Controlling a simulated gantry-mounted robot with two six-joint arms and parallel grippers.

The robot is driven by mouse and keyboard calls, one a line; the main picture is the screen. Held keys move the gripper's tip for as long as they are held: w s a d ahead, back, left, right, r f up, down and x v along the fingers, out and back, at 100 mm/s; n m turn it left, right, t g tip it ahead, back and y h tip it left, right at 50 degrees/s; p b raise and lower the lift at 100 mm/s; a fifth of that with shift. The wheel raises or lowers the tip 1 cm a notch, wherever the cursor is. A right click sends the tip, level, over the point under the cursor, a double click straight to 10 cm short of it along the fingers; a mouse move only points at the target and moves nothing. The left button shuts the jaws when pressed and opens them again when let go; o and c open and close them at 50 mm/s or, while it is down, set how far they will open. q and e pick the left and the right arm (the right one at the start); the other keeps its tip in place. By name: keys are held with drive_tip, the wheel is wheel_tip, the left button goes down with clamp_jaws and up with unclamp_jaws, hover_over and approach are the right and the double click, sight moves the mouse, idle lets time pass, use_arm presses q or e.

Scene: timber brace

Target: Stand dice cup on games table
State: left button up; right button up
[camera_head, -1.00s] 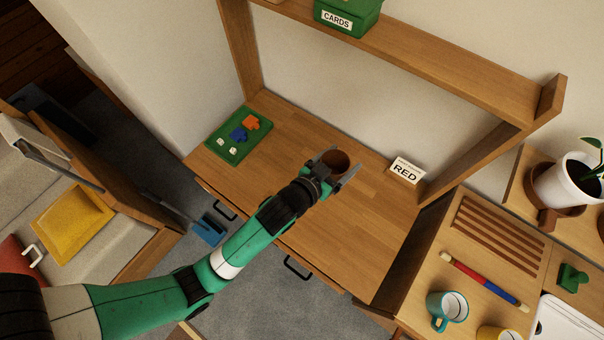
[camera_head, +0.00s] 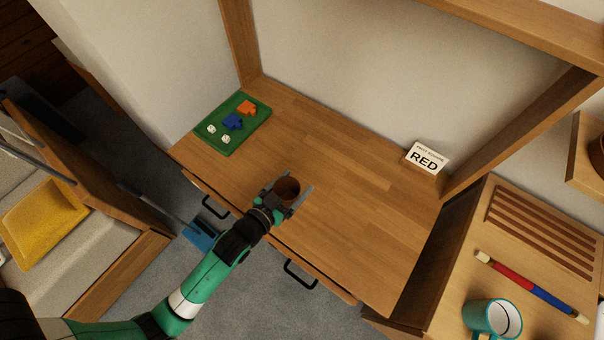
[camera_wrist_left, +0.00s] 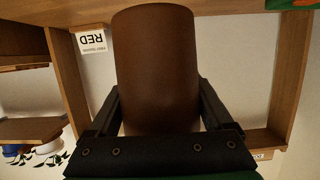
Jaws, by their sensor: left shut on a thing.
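The brown dice cup (camera_head: 288,187) is held between the fingers of my left gripper (camera_head: 291,196), with its open mouth showing from above. In the left wrist view the cup (camera_wrist_left: 156,65) fills the middle between the two dark fingers. The wooden games table (camera_head: 350,215) lies below and around it, and the cup is over its front part. I cannot tell whether the cup's base touches the tabletop. My right gripper is not in view.
A green tray (camera_head: 222,138) with two dice and orange and blue pieces lies at the table's left end. A RED card (camera_head: 426,157) stands at the back right. The middle and right of the tabletop are clear. A teal mug (camera_head: 492,318) stands on the side surface at right.

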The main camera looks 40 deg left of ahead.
use_arm(q)
drive_tip(key=shift+w+a+f+b, duration=0.75)
drive_tip(key=shift+w+f+b, duration=0.35)
drive_tip(key=shift+f, duration=0.65)
drive_tip(key=shift+w+a+f+b, duration=0.7)
drive_tip(key=shift+w+f+b, duration=0.4)
drive_tip(key=shift+f, duration=0.65)
drive_tip(key=shift+w+a+f+b, duration=0.85)
drive_tip(key=shift+w+f, duration=0.4)
drive_tip(key=shift+f, duration=0.5)
drive_tip(key=shift+d, duration=0.1)
drive_tip(key=shift+f+b, duration=0.2)
drive_tip(key=shift+b, duration=0.1)
drive_tip(key=o, duration=1.2)
drive_tip(key=shift+c, duration=0.2)
drive_tip(key=shift+r, duration=0.15)
